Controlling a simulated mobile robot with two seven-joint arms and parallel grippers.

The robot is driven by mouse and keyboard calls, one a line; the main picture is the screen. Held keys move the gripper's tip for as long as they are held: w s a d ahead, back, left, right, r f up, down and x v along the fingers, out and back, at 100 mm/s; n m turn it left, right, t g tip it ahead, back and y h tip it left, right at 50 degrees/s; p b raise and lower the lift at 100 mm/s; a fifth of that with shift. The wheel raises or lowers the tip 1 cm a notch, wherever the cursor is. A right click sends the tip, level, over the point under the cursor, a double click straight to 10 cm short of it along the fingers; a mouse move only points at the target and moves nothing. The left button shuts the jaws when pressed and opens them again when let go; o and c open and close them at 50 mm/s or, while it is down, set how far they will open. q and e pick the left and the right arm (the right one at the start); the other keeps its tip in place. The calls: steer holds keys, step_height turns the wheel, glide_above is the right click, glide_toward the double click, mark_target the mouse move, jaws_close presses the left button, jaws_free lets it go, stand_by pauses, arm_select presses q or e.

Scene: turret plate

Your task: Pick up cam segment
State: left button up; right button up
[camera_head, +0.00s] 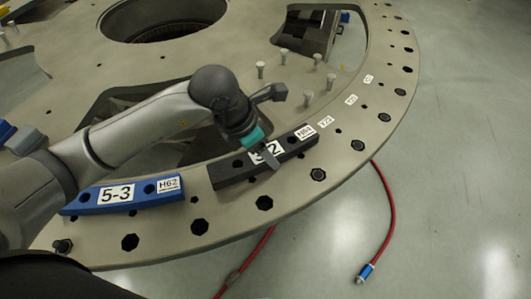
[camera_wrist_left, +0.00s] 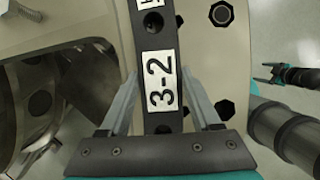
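The black cam segment marked 3-2 and H64 (camera_head: 232,169) lies on the turret plate (camera_head: 330,170) near its outer rim. It also shows in the left wrist view (camera_wrist_left: 154,45), running away between the fingers. My left gripper (camera_head: 266,160) is over its middle, by the 3-2 label. In the left wrist view the two fingers (camera_wrist_left: 160,77) lie along either side of the segment, very close to its edges. I cannot tell whether they touch it. My right gripper (camera_wrist_left: 262,75) is small at the right of the left wrist view, its fingers apart and empty; the head view does not show it.
A blue segment marked 5-3 and H62 (camera_head: 125,195) lies on the plate at the left. Several upright pegs (camera_head: 315,60) stand behind the black segment. The plate has bolt holes and large cutouts. A red hose (camera_head: 388,205) lies on the open floor to the right.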

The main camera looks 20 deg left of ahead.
arm_select(q)
jaws_close()
steer(key=shift+r, duration=0.2)
stand_by(0.4)
